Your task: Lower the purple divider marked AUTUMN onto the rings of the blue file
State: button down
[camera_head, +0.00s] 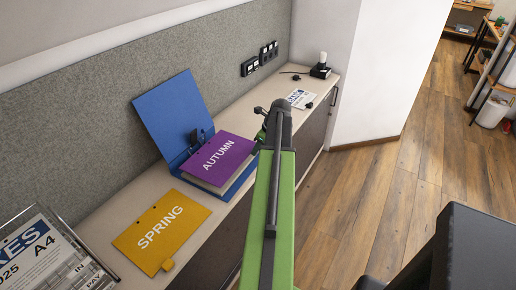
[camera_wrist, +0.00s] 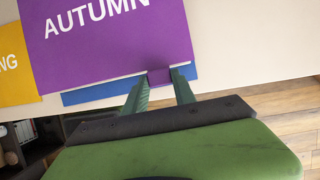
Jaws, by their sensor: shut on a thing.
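The purple divider marked AUTUMN (camera_head: 219,160) is over the open blue file (camera_head: 172,112) in the head view, covering much of its lower cover. In the wrist view the purple divider (camera_wrist: 110,40) fills the upper left, with a strip of the blue file (camera_wrist: 100,94) showing under its near edge. My gripper (camera_wrist: 159,82) is shut on the tab at the divider's near edge. Dark ring hardware (camera_head: 194,137) shows at the file's spine, by the divider's far left edge. I cannot tell whether the divider's holes meet the rings.
A yellow divider marked SPRING (camera_head: 160,232) lies on the counter (camera_head: 105,212) in front of the file. A clear holder with a printed sheet (camera_head: 45,255) stands at the lower left. Sockets (camera_head: 259,58), a printed card (camera_head: 299,98) and a small device (camera_head: 320,69) are further back.

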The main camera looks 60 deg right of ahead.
jog(key=shift+f+b, duration=1.65)
jog(key=shift+f, duration=0.1)
jog(key=c, duration=0.9)
grip_release()
jog(key=shift+c, duration=0.2)
jog(key=shift+r, duration=0.15)
jog(key=p+v, duration=1.6)
jog(key=v, duration=0.1)
jog(key=shift+s+r, duration=0.1)
